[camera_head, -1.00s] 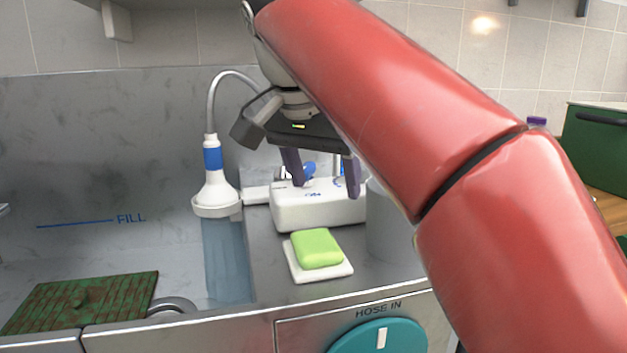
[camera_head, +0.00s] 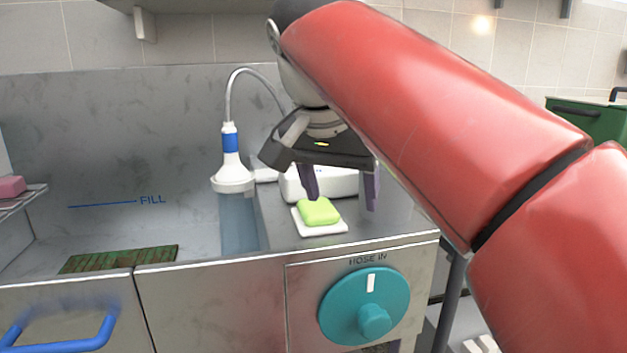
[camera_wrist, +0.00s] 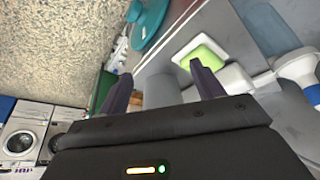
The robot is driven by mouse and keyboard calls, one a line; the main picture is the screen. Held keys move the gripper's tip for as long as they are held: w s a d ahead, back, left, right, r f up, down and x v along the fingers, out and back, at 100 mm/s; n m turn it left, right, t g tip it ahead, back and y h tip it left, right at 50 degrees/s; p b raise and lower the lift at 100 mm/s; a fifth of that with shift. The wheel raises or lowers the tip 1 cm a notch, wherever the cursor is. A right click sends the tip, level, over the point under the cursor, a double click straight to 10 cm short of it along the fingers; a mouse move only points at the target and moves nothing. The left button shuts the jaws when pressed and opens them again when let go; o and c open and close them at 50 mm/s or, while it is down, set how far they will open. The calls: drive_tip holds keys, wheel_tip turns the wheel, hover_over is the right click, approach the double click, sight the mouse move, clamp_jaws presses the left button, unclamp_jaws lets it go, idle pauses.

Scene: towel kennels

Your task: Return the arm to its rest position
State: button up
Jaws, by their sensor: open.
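My gripper (camera_head: 341,188) is open and empty, its two purple fingers pointing down in front of the white box on the steel counter. In the head view the left finger shows just above and behind the green sponge-like block. My red arm (camera_head: 430,110) reaches across the right of the head view with its elbow bent. In the wrist view my gripper (camera_wrist: 160,82) shows its two fingers spread with nothing between them.
A green block (camera_head: 319,211) lies on a white dish (camera_head: 337,229) near the counter's front edge. A white shower head (camera_head: 232,172) stands left of it by the tub. A teal dial (camera_head: 352,305) juts from the front panel. A blue handle (camera_head: 75,342) is at lower left.

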drive_tip(key=s+d+f+n, duration=0.1)
drive_tip(key=s+d+f, duration=0.3)
drive_tip(key=f, duration=0.5)
drive_tip(key=s+d+f+n+t+y, duration=0.1)
drive_tip(key=s+d+f, duration=0.3)
drive_tip(key=f, duration=0.4)
drive_tip(key=s+d+f+n+y, duration=0.1)
drive_tip(key=s+d+f+n, duration=0.2)
drive_tip(key=f, duration=0.6)
drive_tip(key=shift+s+d+f+t, duration=0.35)
drive_tip(key=shift+s+d, duration=0.1)
drive_tip(key=shift+s, duration=0.8)
idle(1.2)
